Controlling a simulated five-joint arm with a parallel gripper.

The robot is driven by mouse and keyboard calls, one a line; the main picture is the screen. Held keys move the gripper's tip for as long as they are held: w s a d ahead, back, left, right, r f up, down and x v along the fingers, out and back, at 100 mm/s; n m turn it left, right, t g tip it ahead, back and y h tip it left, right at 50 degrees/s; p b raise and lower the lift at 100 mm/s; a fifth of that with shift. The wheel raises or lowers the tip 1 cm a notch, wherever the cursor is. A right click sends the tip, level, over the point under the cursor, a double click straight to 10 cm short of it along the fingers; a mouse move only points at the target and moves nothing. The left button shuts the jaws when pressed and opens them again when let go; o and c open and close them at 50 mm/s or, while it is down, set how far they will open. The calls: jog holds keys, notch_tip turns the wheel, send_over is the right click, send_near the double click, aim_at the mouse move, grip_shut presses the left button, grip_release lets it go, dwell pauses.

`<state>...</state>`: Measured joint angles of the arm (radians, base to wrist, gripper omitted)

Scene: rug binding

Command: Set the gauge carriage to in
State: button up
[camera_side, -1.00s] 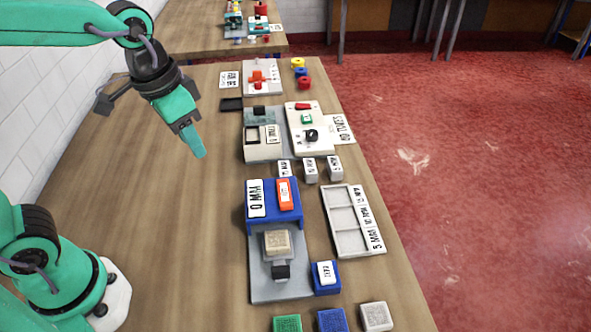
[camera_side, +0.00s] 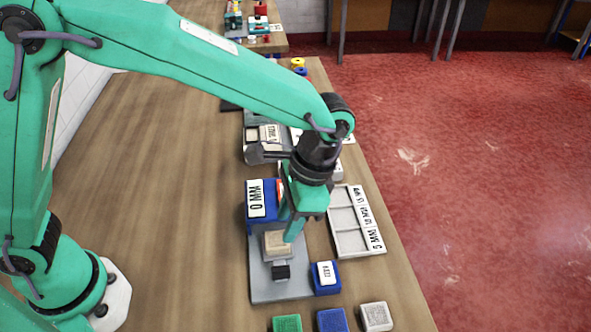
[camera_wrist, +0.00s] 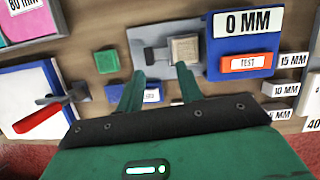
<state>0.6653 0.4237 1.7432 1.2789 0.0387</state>
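The gauge has a grey base (camera_side: 262,284) and a blue housing labelled 0 MM (camera_side: 255,222). A beige block (camera_side: 272,245) sits on its grey carriage, with a black knob (camera_side: 281,272) on the side away from the housing. The block also shows in the wrist view (camera_wrist: 184,48), with the knob (camera_wrist: 155,56) left of it. My gripper (camera_side: 292,236) is beside and partly over the block in the side view. In the wrist view my gripper (camera_wrist: 160,80) has its two fingers apart and nothing between the tips. Their exact height cannot be told.
A blue labelled block (camera_side: 326,280) stands by the base. A grey tray (camera_side: 345,238) lies to the right. Green (camera_side: 287,323), blue (camera_side: 332,320) and grey (camera_side: 376,316) blocks line the near edge. The table's left is clear.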

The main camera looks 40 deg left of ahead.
aim_at(282, 268)
jog(key=shift+m+g+y, duration=0.4)
jog(key=shift+m+y, duration=0.1)
jog(key=d+f, duration=0.1)
jog(key=s+d+f, duration=0.1)
jog(key=d+f, duration=0.1)
jog(key=shift+d+f, duration=0.1)
jog(key=shift+x, duration=3.9)
jog(key=shift+w, duration=0.1)
jog(key=shift+c, duration=0.3)
grip_shut()
